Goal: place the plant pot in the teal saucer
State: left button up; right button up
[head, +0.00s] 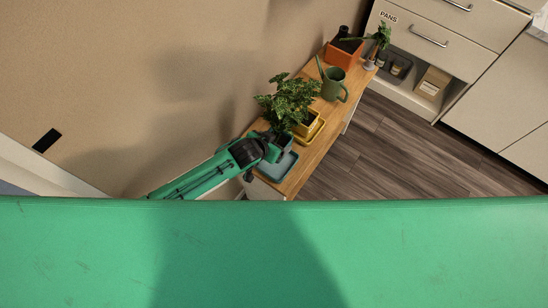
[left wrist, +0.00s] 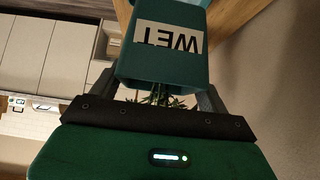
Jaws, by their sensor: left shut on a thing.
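A dark teal plant pot (left wrist: 155,70) with a white "WET" label fills the middle of the left wrist view, between my left gripper's fingers. Green leaves show below it there. My left gripper (head: 272,147) is shut on this pot at the near end of the wooden shelf top. The teal saucer (head: 280,171) lies on the shelf just beneath and beside the gripper. In the head view the gripper and leaves (head: 284,98) mostly hide the pot. I cannot tell whether the pot's base touches the saucer. My right gripper is not in view.
A yellow pot (head: 306,128) on a yellow saucer (head: 317,134) stands close behind the teal saucer. A green watering can (head: 333,88), an orange box (head: 342,55) and a small plant (head: 381,38) stand farther along. The wall runs along the left side.

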pick_arm(q)
notch_tip(320, 180, down, 4)
jog(key=b, duration=0.3)
jog(key=shift+f+b, duration=0.65)
jog(key=shift+b, duration=0.05)
notch_tip(320, 180, down, 3)
jog(key=b, duration=0.3)
jog(key=shift+f, duration=0.1)
jog(key=shift+f, duration=0.15)
jog(key=o, duration=1.4)
